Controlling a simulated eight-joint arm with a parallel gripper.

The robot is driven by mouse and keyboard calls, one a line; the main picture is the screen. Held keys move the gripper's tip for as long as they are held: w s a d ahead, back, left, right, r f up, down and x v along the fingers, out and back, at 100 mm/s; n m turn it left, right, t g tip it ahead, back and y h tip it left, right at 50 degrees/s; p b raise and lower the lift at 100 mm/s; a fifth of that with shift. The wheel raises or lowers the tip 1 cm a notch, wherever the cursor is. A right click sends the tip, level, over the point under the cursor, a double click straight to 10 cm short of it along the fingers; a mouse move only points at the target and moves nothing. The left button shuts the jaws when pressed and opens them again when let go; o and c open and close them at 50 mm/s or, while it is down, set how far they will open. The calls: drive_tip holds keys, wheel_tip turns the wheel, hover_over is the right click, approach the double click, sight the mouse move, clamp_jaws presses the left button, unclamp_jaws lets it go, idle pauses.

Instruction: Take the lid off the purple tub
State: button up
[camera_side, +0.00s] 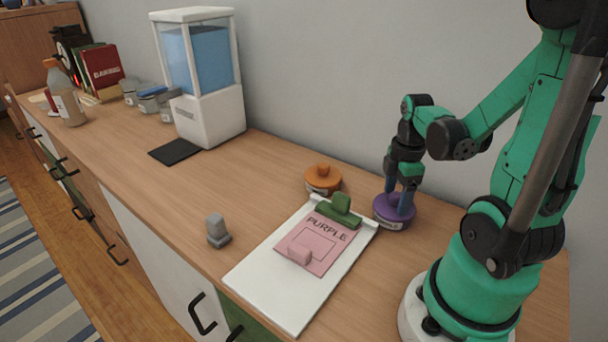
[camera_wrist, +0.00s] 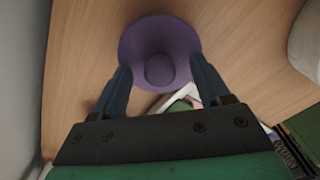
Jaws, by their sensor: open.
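The purple tub (camera_side: 392,223) stands on the counter to the right of the clipboard, with its purple lid (camera_side: 384,208) on top. In the wrist view the round purple lid (camera_wrist: 133,40) shows from above, with a knob (camera_wrist: 160,69) at its middle. My gripper (camera_side: 400,205) points down over the lid. Its two blue fingers, also in the wrist view (camera_wrist: 160,80), are open, one on each side of the knob and apart from it.
A white clipboard (camera_side: 262,272) with a pink card reading PURPLE lies left of the tub. An orange-lidded tub (camera_side: 322,181) stands behind it. A grey stamp-like object (camera_side: 217,232) and a water dispenser (camera_side: 208,112) are further left. The counter between them is clear.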

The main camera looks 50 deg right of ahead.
clamp_jaws()
drive_tip(key=shift+r, duration=0.1)
